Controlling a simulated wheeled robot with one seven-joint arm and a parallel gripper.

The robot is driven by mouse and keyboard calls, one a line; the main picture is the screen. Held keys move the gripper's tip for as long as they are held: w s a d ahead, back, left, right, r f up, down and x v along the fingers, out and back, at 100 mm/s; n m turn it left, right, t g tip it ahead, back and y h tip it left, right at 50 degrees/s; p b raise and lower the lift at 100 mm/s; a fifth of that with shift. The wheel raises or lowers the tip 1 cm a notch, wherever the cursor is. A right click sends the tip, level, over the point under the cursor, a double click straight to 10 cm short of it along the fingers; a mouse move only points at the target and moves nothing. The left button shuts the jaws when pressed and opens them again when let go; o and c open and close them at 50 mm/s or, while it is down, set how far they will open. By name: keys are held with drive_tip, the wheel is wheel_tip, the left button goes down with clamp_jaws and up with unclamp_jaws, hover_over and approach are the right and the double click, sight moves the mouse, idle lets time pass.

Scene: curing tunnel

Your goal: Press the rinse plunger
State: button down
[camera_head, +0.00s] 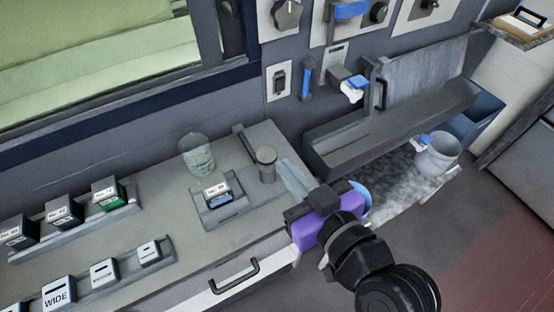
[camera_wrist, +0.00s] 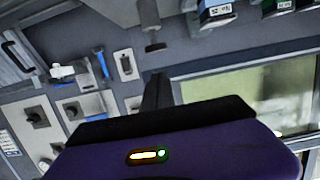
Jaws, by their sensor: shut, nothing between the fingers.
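In the wrist view the fingers (camera_wrist: 157,75) are together and empty, pointing toward the post. A small gap appears between the fingertips and the cap; contact is not clear.
A clear glass (camera_head: 197,154) and a tray (camera_head: 222,212) with a small labelled block stand left of the post. Several labelled boxes (camera_head: 62,212) line the left counter. A grey trough (camera_head: 390,125) and a white bucket (camera_head: 440,152) lie right. Knobs and switches cover the wall.

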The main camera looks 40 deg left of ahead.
drive_tip(key=v, duration=0.3)
drive_tip(key=shift+s+d+r, duration=0.1)
drive_tip(key=shift+d, duration=0.1)
idle(1.3)
drive_tip(key=r, duration=0.1)
drive_tip(key=r+p, duration=0.1)
drive_tip(key=shift+d+r, duration=0.2)
drive_tip(key=shift+r, duration=0.05)
idle(0.7)
